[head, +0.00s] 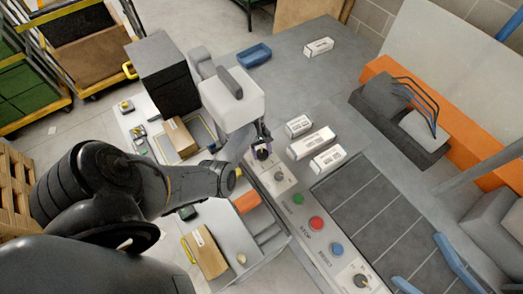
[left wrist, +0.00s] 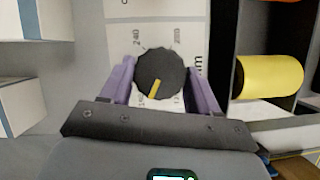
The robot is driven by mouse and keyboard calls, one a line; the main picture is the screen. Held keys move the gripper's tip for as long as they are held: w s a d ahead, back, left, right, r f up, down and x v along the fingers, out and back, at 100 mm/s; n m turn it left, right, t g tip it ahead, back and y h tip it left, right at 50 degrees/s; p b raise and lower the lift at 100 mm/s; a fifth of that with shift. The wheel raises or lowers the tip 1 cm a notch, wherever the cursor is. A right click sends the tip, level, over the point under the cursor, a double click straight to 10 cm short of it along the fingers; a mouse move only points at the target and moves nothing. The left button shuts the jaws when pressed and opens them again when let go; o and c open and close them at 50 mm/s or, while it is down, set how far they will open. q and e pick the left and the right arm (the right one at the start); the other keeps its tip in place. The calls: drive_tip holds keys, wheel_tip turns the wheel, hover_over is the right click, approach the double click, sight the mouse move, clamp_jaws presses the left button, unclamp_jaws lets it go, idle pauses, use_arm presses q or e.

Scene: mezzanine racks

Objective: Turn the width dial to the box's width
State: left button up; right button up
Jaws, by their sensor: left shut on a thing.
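The width dial (left wrist: 160,72) is a dark ridged knob on a pale plate. Its yellow pointer aims down and slightly left in the left wrist view, toward the lower edge of a printed scale. A mark reading 240 shows at the upper left; the lower numbers are partly hidden. My left gripper (left wrist: 161,85) has its purple fingers on both sides of the knob, shut on it. In the head view the left gripper (head: 263,150) is at the far end of the control panel (head: 302,205). Which box is meant cannot be told. My right gripper is not in view.
Another dial (head: 280,176), a green button (head: 298,199), a red button (head: 316,223) and a blue button (head: 337,249) line the panel. White cartons (head: 311,143) lie beside it. A brown box (head: 180,137) sits on the left bench. A blue tray (head: 254,55) stands behind.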

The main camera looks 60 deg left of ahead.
use_arm(q)
drive_tip(key=shift+m, duration=0.3)
idle(0.4)
drive_tip(key=o, duration=1.1)
drive_tip(key=shift+c, duration=0.2)
drive_tip(key=shift+r, duration=0.1)
drive_tip(key=v, duration=1)
drive_tip(key=shift+w+r, duration=0.2)
drive_tip(key=shift+r, duration=0.15)
drive_tip(key=shift+a, duration=0.1)
